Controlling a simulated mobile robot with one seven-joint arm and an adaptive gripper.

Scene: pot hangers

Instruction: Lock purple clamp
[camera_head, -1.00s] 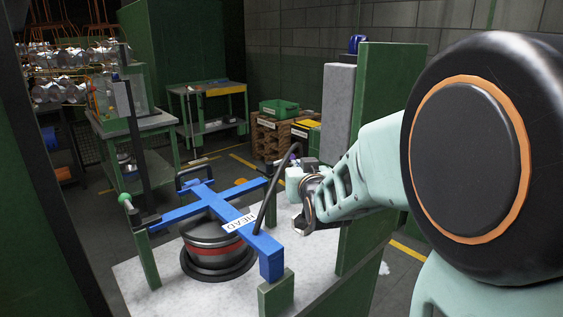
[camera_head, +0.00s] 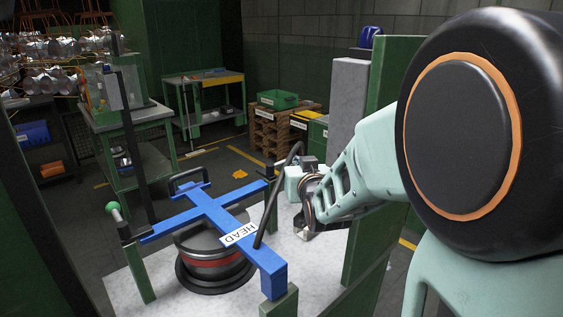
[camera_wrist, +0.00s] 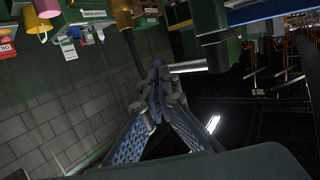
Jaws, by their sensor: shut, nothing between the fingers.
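My gripper (camera_wrist: 158,95) is shut; its two fingers meet at the tips in the wrist view. A small purple part (camera_wrist: 157,63), apparently of the purple clamp, shows just beyond the fingertips; I cannot tell whether they touch. A pale cylindrical bar (camera_wrist: 188,66) sticks out to the right beside the tips. In the head view my wrist is at the right end of the blue cross frame (camera_head: 215,215), marked HEAD. My fingertips and the purple clamp cannot be made out there. The frame lies over a dark round pot (camera_head: 212,262) with a red band.
A green-knobbed clamp (camera_head: 113,210) stands at the frame's left end. A black curved handle (camera_head: 272,195) rises near my wrist. A tall green post (camera_head: 385,150) stands close behind my arm. A workbench (camera_head: 205,95) and pallet boxes (camera_head: 277,99) stand farther back.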

